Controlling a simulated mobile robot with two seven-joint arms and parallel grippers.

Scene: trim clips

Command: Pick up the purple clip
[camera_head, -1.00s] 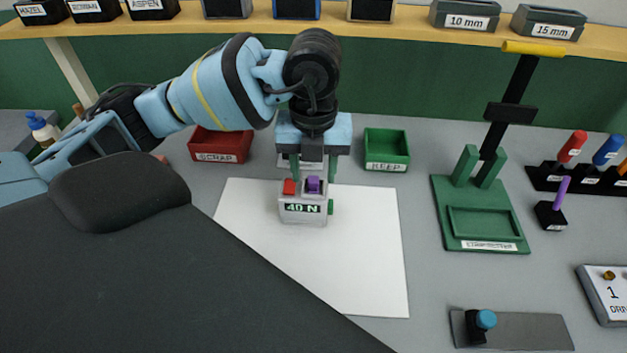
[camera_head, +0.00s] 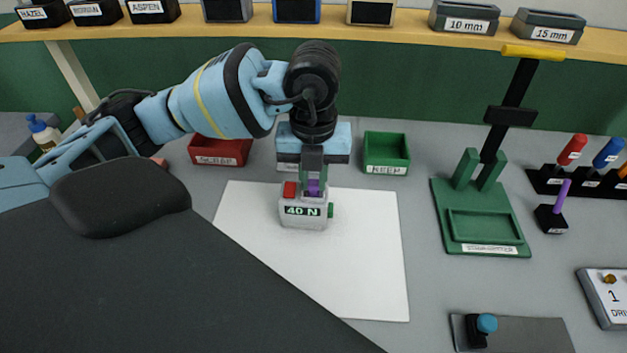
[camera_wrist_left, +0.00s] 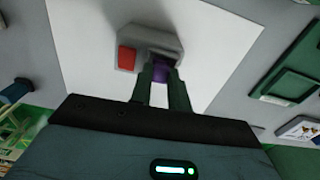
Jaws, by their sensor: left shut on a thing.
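The purple clip (camera_head: 314,188) sits on top of a grey block (camera_head: 303,221) labelled "40 N", beside a red clip (camera_head: 290,190). My left gripper (camera_head: 313,178) points down from above and is shut on the purple clip. The left wrist view shows the purple clip (camera_wrist_left: 160,72) between the two green fingers, with the red clip (camera_wrist_left: 127,59) to its left. The clip still appears to be at the block's top; its lower contact is hard to see. My right gripper is not in view.
The block stands on a white sheet (camera_head: 370,255), mostly bare. Behind are a red tray (camera_head: 220,161) labelled "SCRAP" and a green tray (camera_head: 386,170). A green stand (camera_head: 440,215) with a dark post is at the right. A shelf (camera_head: 400,27) spans the back.

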